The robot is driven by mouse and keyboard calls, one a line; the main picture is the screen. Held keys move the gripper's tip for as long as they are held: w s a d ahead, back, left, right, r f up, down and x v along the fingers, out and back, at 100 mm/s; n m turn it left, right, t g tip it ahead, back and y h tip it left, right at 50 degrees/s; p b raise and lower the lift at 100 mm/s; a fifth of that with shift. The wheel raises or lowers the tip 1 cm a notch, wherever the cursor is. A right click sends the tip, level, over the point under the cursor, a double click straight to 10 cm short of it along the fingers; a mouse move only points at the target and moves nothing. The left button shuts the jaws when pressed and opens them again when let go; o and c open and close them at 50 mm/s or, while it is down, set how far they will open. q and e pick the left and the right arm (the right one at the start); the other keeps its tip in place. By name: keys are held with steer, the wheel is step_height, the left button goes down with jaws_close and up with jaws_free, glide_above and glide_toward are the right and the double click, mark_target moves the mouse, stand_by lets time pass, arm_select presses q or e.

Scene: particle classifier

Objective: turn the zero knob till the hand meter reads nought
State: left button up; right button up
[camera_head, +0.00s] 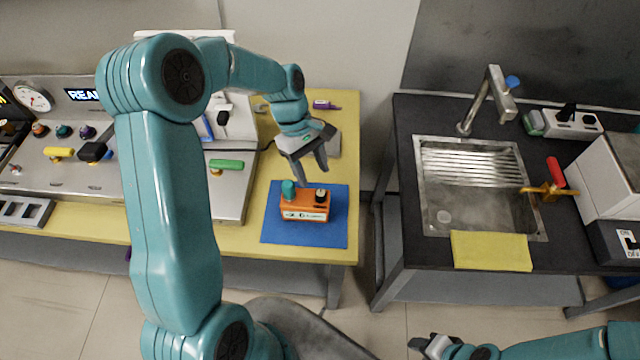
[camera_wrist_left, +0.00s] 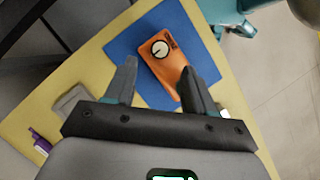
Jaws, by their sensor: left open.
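The orange hand meter (camera_head: 305,207) lies on a blue mat (camera_head: 275,233) at the right end of the yellow bench. My left gripper (camera_head: 311,175) is open and empty just above and behind the meter. In the left wrist view a round white-faced black knob (camera_wrist_left: 159,49) shows beyond the open fingers; a finger hides part of the meter. My right gripper (camera_head: 428,345) is at the bottom edge, its jaws unclear.
A metal panel (camera_head: 232,198) with knobs and levers fills the bench at left. A purple item (camera_head: 325,105) lies at the back. Across a gap, a dark counter holds a sink (camera_head: 475,205), a yellow cloth (camera_head: 490,250) and a red-handled valve (camera_head: 555,172).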

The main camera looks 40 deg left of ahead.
mark_target(320, 192)
arm_select(q)
steer(key=x, duration=0.5)
steer(key=shift+s+d+f+p, duration=0.1)
steer(key=shift+d+f+p, duration=0.15)
steer(key=shift+p, duration=0.1)
steer(key=shift+f, duration=0.35)
steer(key=shift+d, duration=0.1)
jaws_close()
